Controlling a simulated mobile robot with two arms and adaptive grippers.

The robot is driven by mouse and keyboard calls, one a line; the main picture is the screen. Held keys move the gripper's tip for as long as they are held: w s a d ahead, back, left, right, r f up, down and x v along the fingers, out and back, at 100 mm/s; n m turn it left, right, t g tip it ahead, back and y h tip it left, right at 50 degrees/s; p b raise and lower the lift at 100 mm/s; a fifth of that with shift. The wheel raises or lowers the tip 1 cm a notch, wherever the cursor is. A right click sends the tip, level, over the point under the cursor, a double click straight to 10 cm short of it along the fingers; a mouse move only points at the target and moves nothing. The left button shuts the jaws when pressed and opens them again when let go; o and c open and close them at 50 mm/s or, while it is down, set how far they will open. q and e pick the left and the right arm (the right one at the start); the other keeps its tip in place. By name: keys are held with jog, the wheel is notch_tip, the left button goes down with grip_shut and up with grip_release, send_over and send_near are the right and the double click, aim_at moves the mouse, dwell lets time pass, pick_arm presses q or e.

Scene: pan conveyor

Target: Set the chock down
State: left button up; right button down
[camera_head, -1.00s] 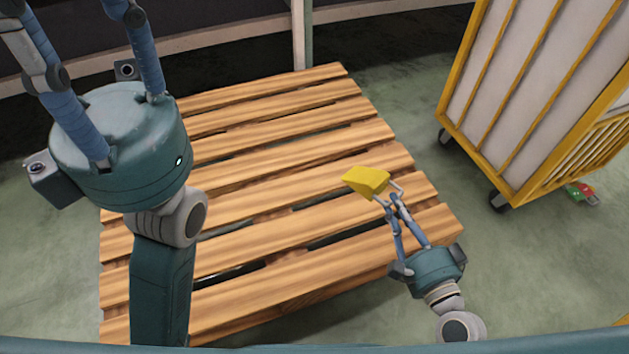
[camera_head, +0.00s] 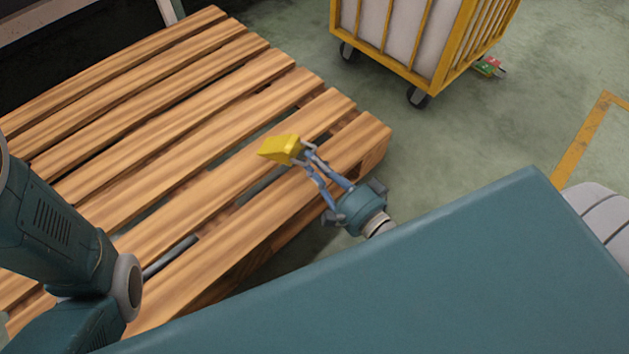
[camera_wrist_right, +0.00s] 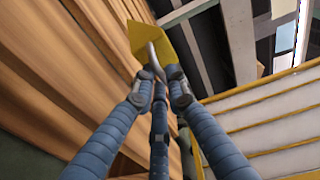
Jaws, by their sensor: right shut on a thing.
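The chock (camera_head: 281,149) is a yellow wedge-shaped block. My right gripper (camera_head: 302,158) is shut on it and holds it over the right part of the wooden pallet (camera_head: 200,90). In the right wrist view the chock (camera_wrist_right: 152,45) shows at the tips of my right gripper (camera_wrist_right: 158,75), partly hidden by the fingers. I cannot tell from the head view how high it is above the slats. My left arm shows at the lower left of the head view, but its gripper is out of the picture.
A yellow-framed cart (camera_head: 415,40) with white panels and dark wheels stands on the floor beyond the pallet. Small red and green items (camera_head: 489,67) lie beside it. Yellow floor tape (camera_head: 583,140) is at the right. The green floor between is clear.

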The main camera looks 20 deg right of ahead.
notch_tip(320, 180, down, 5)
jog(key=b, duration=0.3)
jog(key=shift+b, duration=0.3)
jog(key=shift+r, duration=0.15)
jog(key=c, duration=1.7)
grip_release()
jog(key=shift+c, duration=0.2)
jog(key=shift+s, duration=0.15)
